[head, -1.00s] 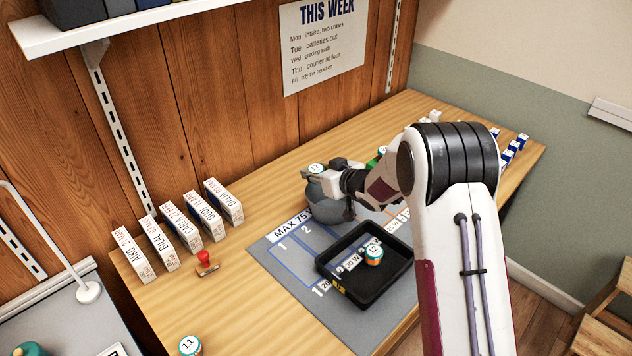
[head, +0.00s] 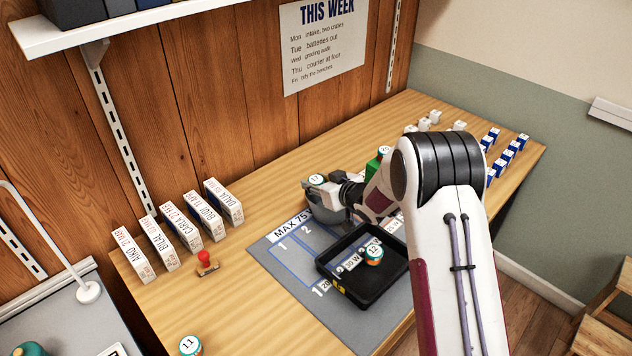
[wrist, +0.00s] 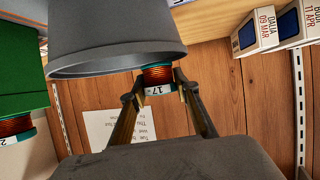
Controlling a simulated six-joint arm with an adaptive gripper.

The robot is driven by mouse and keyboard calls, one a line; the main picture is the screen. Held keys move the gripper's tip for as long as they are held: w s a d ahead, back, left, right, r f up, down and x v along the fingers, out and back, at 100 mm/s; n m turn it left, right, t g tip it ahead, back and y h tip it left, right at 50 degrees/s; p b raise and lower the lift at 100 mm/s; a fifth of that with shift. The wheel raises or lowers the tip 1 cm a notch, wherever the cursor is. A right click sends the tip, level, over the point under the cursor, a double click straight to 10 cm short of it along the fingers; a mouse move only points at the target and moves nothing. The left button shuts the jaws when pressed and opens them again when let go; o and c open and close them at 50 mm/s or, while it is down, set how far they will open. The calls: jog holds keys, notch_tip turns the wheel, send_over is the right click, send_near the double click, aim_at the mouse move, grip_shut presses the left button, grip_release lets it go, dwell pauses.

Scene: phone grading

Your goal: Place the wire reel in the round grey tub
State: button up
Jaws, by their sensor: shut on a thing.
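The wire reel (wrist: 157,74), with a copper-coloured winding and a pale end marked 17, is between the fingertips of my gripper (wrist: 158,90). My gripper is shut on it. In the head view the reel (head: 316,180) shows as a small round white top at my gripper (head: 325,190). The round grey tub (head: 322,213) stands directly below, partly hidden by my gripper. In the wrist view the tub (wrist: 110,30) appears upside down, and the reel is close to its rim. I cannot tell whether the reel is inside the rim.
A black tray (head: 330,268) holding reel 12 (head: 373,252) lies in front on the grey mat (head: 285,268). A green block (head: 374,165) with a reel on top stands right of the tub. Upright boxes (head: 180,228) and a red stamp (head: 206,260) are left.

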jog(key=shift+f, duration=0.55)
jog(key=o, duration=1)
jog(key=shift+o, duration=0.2)
jog(key=shift+r, duration=0.1)
jog(key=shift+r, duration=0.6)
jog(key=v, duration=1.2)
jog(key=shift+f, duration=0.1)
